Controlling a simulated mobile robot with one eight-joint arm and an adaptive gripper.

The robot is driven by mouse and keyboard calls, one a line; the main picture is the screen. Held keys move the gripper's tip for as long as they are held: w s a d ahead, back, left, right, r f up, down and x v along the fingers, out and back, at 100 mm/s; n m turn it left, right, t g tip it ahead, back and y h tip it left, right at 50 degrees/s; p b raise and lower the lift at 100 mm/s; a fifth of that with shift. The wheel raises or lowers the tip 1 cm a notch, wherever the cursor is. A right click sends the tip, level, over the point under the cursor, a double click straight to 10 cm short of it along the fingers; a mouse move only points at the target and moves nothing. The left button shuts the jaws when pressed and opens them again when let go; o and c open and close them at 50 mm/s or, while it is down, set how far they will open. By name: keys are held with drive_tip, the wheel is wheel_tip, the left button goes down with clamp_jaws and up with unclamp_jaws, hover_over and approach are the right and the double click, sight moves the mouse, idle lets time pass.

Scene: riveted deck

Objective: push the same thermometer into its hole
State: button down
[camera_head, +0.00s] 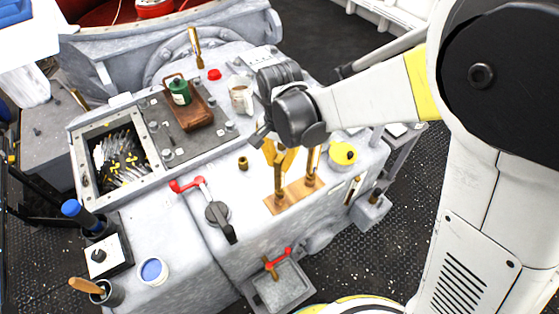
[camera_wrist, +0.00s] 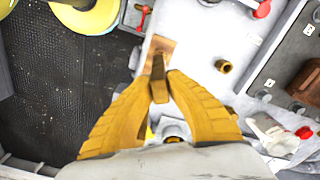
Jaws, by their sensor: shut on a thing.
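My gripper (camera_head: 279,160) is shut on a brass thermometer (camera_head: 279,182), an upright slim stem below the fingers. In the wrist view, the yellow fingers (camera_wrist: 159,90) close around the thermometer's brass body (camera_wrist: 158,67). Its lower end meets a copper-coloured plate (camera_head: 293,195) on the grey machine top; I cannot tell how deep it sits. The plate also shows in the wrist view (camera_wrist: 166,48). A second upright brass stem (camera_head: 311,165) stands at the plate's right end. The hole itself is hidden by the stem.
A short brass fitting (camera_head: 243,163) stands left of the gripper. A yellow round object (camera_head: 343,153) is close on the right.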

drive_tip(key=shift+f+b, duration=0.45)
drive_tip(key=shift+f, duration=0.2)
drive_tip(key=c, duration=1.4)
unclamp_jaws()
drive_tip(key=shift+r, duration=0.1)
wheel_tip(320, 180, up, 12)
drive_tip(key=shift+f, duration=0.1)
drive_tip(key=shift+d, duration=0.1)
drive_tip(key=s+d+r+n+t, duration=0.1)
drive_tip(key=s+d, duration=0.4)
drive_tip(key=d, duration=0.6)
drive_tip(key=s+d+r+n+t, duration=0.2)
drive_tip(key=d+t, duration=0.4)
drive_tip(key=d, duration=0.5)
drive_tip(key=s+n, duration=0.1)
drive_tip(key=s, duration=0.1)
drive_tip(key=shift+s+n, duration=0.3)
drive_tip(key=shift+s, duration=0.1)
